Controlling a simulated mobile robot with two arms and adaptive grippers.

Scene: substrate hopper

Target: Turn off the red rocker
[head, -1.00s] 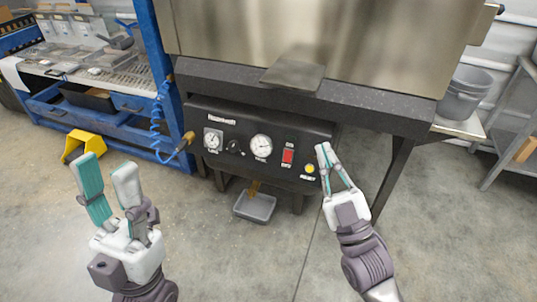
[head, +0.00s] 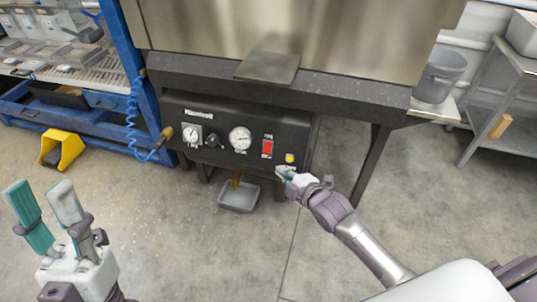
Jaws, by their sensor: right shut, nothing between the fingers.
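The red rocker (head: 267,148) is on the black control panel (head: 215,123) under the steel hopper, right of two round gauges. Its on or off position is too small to tell. My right gripper (head: 282,172) is shut and empty, pointing at the panel's lower right edge, just below the yellow button (head: 290,158) and to the lower right of the rocker. Whether it touches the panel is unclear. My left gripper (head: 40,207) is open and empty at the lower left, away from the panel.
A grey tray (head: 239,197) sits on the floor below the panel. A dark ledge (head: 290,92) juts out above the panel.

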